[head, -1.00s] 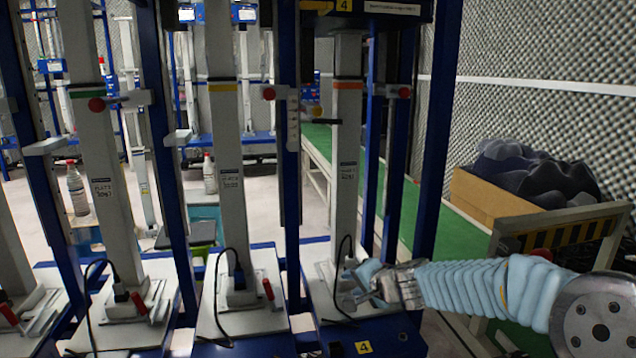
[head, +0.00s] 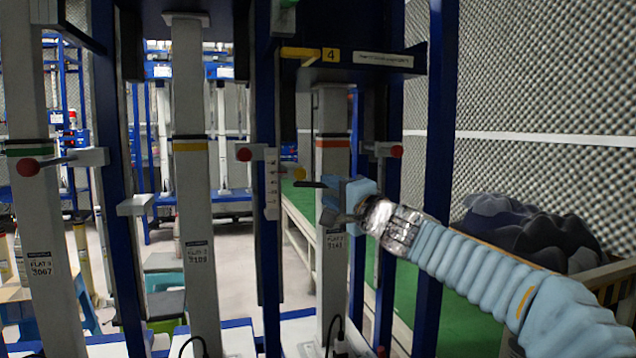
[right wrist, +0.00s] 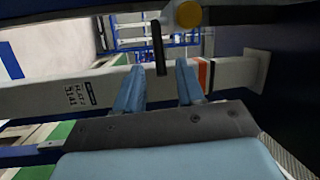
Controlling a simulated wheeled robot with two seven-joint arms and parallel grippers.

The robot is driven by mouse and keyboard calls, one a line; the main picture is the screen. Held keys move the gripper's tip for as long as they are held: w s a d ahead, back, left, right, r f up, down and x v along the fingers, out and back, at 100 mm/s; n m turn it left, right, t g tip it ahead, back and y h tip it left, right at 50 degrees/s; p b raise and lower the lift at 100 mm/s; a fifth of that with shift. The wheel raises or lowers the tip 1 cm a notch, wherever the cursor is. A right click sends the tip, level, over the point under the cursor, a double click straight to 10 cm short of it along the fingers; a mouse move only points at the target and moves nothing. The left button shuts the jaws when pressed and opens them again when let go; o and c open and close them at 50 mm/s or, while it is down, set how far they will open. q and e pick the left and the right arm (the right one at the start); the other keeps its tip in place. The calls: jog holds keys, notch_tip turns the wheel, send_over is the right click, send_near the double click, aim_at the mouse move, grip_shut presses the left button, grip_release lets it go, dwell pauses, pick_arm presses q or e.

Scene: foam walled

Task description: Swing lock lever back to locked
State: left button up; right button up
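My right gripper (head: 328,201) is in front of the station 4 post (head: 332,265), just below the post's orange band. Its two blue fingers also show in the right wrist view (right wrist: 159,70); they are apart, with nothing seen clamped between them. A dark lever bar (right wrist: 158,45) reaches toward the gap between the fingertips; it also shows left of the gripper in the head view (head: 310,184). A round yellow knob (right wrist: 188,14) is beside the bar's far end. I cannot tell whether a finger touches the bar. My left gripper is out of view.
Red-knobbed levers (head: 244,154) stand on neighbouring frames, one right of my gripper (head: 396,151). Blue uprights (head: 432,180) flank the post closely. A green belt (head: 300,197) runs behind.

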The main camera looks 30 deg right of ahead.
aim_at(322, 186)
jog(key=w, duration=0.3)
jog(key=w+p, duration=0.1)
jog(key=w, duration=0.1)
jog(key=shift+a+r, duration=0.1)
jog(key=shift+r, duration=0.25)
jog(key=shift+c, duration=0.3)
grip_shut()
